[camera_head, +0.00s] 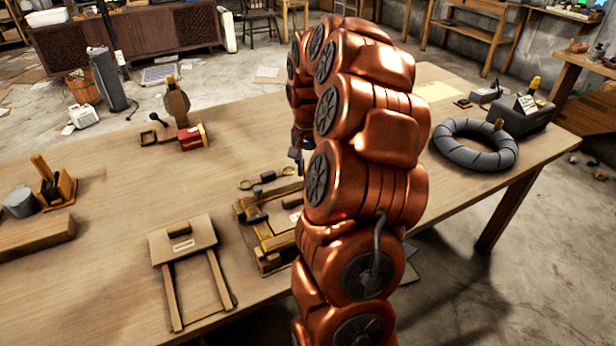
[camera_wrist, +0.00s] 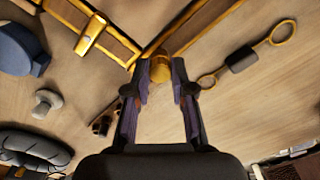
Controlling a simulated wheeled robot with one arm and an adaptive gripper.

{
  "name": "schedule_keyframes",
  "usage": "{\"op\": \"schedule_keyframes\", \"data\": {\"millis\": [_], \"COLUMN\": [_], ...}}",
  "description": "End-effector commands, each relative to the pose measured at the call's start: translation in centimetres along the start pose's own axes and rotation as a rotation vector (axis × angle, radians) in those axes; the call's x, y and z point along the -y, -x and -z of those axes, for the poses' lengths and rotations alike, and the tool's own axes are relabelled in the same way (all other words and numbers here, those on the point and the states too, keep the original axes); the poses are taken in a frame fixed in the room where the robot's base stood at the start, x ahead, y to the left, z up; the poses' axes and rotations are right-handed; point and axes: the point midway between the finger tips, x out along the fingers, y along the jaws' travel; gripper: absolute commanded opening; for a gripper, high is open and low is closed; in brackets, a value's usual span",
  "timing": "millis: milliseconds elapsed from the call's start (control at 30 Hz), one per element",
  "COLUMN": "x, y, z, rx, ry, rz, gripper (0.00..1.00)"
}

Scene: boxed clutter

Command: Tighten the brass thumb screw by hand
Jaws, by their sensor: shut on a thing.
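In the wrist view, the brass thumb screw (camera_wrist: 161,69) is a small round golden knob at the corner where wooden, brass-edged bars meet. My gripper (camera_wrist: 163,76) has its two dark fingers on either side of the knob, closed on it. The screw's lower part and shaft are hidden. In the head view, the wooden and brass frame (camera_head: 268,262) lies on the bench, partly behind my copper arm. The arm hides the screw and most of the gripper there.
A two-ringed brass piece with a dark block (camera_wrist: 243,59) lies right of the screw. A grey knob (camera_wrist: 46,102) and a blue object (camera_wrist: 17,52) lie left. On the bench, a small wooden stand (camera_head: 183,243) is left of the frame and a dark ribbed ring (camera_head: 475,145) far right.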

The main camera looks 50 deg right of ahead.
Motion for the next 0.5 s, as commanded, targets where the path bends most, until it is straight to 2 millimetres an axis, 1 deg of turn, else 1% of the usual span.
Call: {"op": "schedule_keyframes", "data": {"millis": [33,300,500], "x": [-0.02,0.04,0.05], "y": [-0.29,-0.2,-0.06], "z": [-0.03,0.01,0.0], "rx": [0.001,-0.001,0.0], "ry": [-0.017,-0.112,-0.128], "rz": [-0.001,-0.001,0.0], "gripper": [0.0,0.0,0.0]}}
